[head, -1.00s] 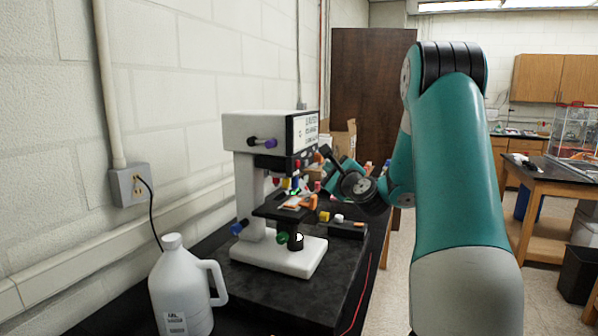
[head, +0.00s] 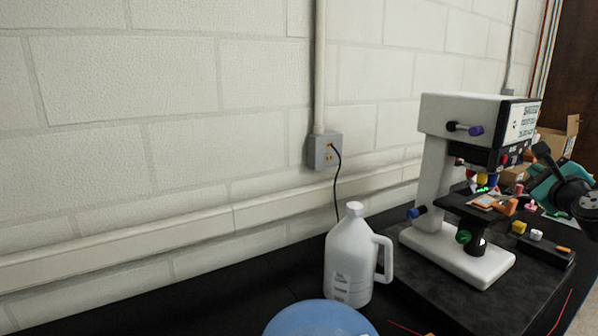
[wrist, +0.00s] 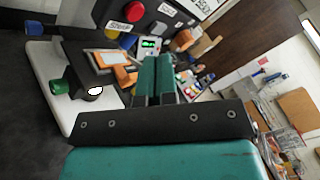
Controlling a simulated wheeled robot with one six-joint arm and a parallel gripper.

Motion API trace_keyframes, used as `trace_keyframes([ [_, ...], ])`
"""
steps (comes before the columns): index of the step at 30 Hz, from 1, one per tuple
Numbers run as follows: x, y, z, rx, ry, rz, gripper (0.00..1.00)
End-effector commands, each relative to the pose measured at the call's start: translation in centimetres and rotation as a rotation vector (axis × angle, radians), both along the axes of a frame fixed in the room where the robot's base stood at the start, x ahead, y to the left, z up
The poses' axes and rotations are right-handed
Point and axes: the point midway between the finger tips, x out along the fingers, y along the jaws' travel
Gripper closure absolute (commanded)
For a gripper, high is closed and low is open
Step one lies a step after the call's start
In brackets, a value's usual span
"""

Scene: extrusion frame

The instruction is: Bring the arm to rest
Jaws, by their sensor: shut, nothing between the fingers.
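My gripper (wrist: 156,70) shows in the wrist view as two teal fingers side by side, closed together with nothing held. In the head view my gripper (head: 545,188) is at the right edge, partly cut off, beside the microscope's stage. The white microscope (head: 436,165) stands on the black bench with a slide and an orange clip on its stage. In the wrist view the microscope (wrist: 50,85) lies to the left of the fingers. I cannot tell the exact gap between the fingers and the microscope. Most of my arm is outside the head view.
A white jug (head: 350,262) stands left of the microscope. A blue rounded object (head: 318,320) shows at the bottom edge. A wall outlet (head: 324,151) has a black cord hanging down. Small coloured blocks (head: 519,227) lie right of the microscope. The bench left of the jug looks clear.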

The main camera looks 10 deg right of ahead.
Motion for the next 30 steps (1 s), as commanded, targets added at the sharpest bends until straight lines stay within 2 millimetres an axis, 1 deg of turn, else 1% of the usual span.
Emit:
trace_keyframes([
  [1, 0.9, 2.4, -0.1, -0.043, 0.038, 0.062, 1.00],
  [2, 1.5, 4.1, -0.3, -0.078, 0.069, 0.106, 1.00],
  [3, 2.2, 6.7, -0.5, -0.135, 0.115, 0.176, 1.00],
  [5, 3.0, 11.2, -1.0, -0.239, 0.192, 0.300, 1.00],
  [6, 3.2, 14.5, -1.5, -0.320, 0.243, 0.390, 1.00],
  [8, 3.0, 19.3, -2.2, -0.449, 0.311, 0.531, 1.00],
  [9, 2.5, 22.5, -2.8, -0.539, 0.352, 0.627, 1.00],
  [10, 1.9, 24.8, -3.2, -0.609, 0.379, 0.700, 1.00],
  [11, 1.1, 27.1, -3.7, -0.683, 0.405, 0.775, 1.00],
  [12, -0.1, 30.0, -4.4, -0.783, 0.432, 0.879, 1.00],
  [14, -2.6, 34.1, -5.4, -0.942, 0.464, 1.037, 1.00],
  [15, -4.6, 36.5, -6.2, -1.053, 0.478, 1.148, 1.00],
  [17, -8.0, 39.7, -7.4, -1.223, 0.485, 1.317, 1.00],
  [18, -10.4, 41.4, -8.2, -1.338, 0.479, 1.428, 1.00],
  [20, -14.2, 43.2, -9.2, -1.501, 0.460, 1.589, 1.00],
  [21, -16.5, 44.0, -9.8, -1.600, 0.439, 1.689, 1.00],
  [24, -21.5, 44.8, -11.0, -1.804, 0.375, 1.901, 1.00],
  [27, -24.7, 44.7, -11.7, -1.930, 0.319, 2.042, 1.00],
  [30, -26.2, 44.5, -11.9, -1.986, 0.289, 2.111, 1.00],
])
